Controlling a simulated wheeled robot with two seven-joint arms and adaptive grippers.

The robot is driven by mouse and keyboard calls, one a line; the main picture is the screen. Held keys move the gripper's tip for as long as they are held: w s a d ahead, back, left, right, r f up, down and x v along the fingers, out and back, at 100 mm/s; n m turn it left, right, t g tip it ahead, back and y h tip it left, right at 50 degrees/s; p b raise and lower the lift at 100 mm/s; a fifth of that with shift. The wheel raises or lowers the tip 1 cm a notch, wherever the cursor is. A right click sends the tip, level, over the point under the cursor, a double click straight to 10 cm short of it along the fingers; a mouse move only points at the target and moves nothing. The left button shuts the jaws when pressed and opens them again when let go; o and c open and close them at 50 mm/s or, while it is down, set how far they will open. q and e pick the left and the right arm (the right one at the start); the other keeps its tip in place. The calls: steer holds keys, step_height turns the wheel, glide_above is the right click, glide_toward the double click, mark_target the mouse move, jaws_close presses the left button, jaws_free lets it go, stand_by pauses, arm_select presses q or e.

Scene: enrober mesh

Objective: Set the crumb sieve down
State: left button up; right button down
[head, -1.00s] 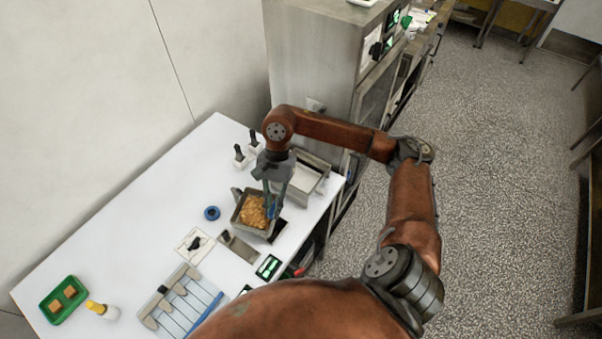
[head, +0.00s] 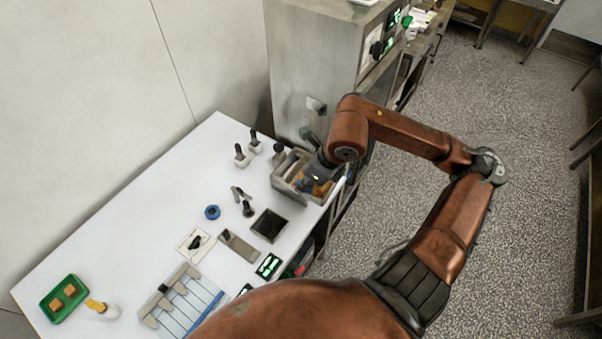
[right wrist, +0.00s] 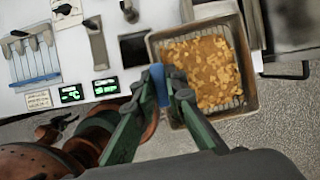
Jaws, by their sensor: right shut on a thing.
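The crumb sieve (right wrist: 250,75) is a square metal pan with a mesh floor, holding golden-brown crumbs (right wrist: 205,72). My right gripper (right wrist: 163,88) is shut on its blue handle (right wrist: 158,84) at the near side of the pan. In the head view, the right gripper (head: 320,181) and wrist cover part of the sieve, and crumbs (head: 307,185) show beside the fingers. The sieve is at the metal tray near the table's right edge. I cannot tell whether it rests on the tray or hovers over it. My left gripper is not in view.
A dark square recess (head: 269,225) on the white table (head: 150,220) is uncovered. Black-handled tools (head: 241,155), a blue ring (head: 212,212) and a green tray (head: 52,311) stand around. A steel cabinet (head: 310,60) rises close behind the sieve.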

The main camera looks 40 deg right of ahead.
steer(key=shift+r+m, duration=0.15)
steer(key=shift+m, duration=0.15)
steer(key=shift+w+d, duration=0.1)
steer(key=shift+w, duration=0.05)
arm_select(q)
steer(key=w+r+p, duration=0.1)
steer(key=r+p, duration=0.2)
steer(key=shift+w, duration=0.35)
arm_select(e)
steer(key=w+d+f, duration=0.2)
steer(key=w+f, duration=0.4)
steer(key=w+d+f, duration=0.3)
steer(key=w+f, duration=0.3)
steer(key=f, duration=0.1)
steer(key=shift+w+d, duration=0.2)
steer(key=shift+d, duration=0.05)
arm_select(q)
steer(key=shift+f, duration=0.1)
arm_select(e)
steer(key=c, duration=2)
jaws_free()
steer(key=shift+o, duration=0.2)
